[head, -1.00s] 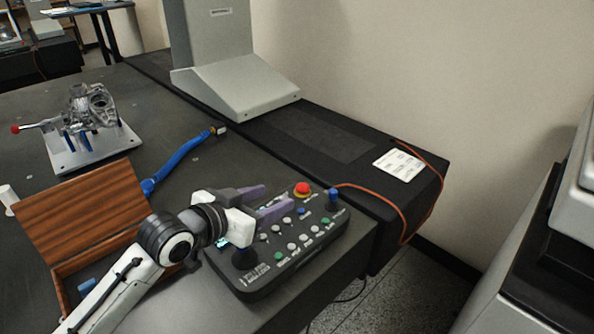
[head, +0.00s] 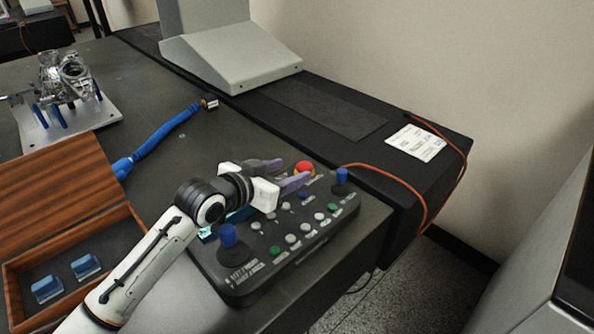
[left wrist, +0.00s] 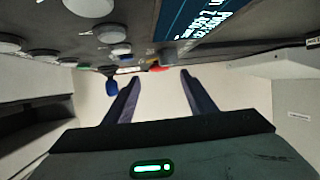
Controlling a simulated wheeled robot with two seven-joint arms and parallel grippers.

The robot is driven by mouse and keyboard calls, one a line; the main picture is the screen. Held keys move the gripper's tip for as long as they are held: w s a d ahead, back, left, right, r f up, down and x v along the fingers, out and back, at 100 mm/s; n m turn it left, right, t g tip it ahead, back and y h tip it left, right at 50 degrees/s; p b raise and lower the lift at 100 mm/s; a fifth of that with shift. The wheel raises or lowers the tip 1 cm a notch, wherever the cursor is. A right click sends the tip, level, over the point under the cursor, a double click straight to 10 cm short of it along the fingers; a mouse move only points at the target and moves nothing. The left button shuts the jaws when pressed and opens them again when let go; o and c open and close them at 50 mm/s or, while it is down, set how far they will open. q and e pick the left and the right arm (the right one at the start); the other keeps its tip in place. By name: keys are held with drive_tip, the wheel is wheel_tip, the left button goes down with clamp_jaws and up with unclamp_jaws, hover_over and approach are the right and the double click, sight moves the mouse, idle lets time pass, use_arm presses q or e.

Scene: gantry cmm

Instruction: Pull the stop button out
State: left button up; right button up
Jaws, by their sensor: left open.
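The red stop button (head: 304,168) is a mushroom head at the far edge of the black control box (head: 245,285). My left gripper (head: 290,172) is over the box, its purple fingers pointing right toward the button. The fingers are apart with nothing held between them. The nearer finger partly covers the button's lower left side in the head view. In the left wrist view the red button (left wrist: 158,69) shows small between and beyond the open fingers (left wrist: 158,85). I cannot tell whether a finger touches it. My right gripper is not in view.
Two blue-capped joysticks, the near one (head: 229,240) and the far one (head: 341,178), rise from the box. An orange cable (head: 400,184) runs behind it. An open wooden case (head: 60,193) and a blue probe arm (head: 165,135) lie left.

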sight(303, 167)
use_arm(q)
drive_tip(key=shift+b+x, duration=0.3)
drive_tip(key=shift+x, duration=1.85)
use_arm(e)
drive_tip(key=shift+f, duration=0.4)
use_arm(q)
clamp_jaws()
drive_tip(key=shift+r+p, duration=0.7)
drive_tip(key=shift+p, duration=0.45)
unclamp_jaws()
drive_tip(key=shift+f, duration=0.1)
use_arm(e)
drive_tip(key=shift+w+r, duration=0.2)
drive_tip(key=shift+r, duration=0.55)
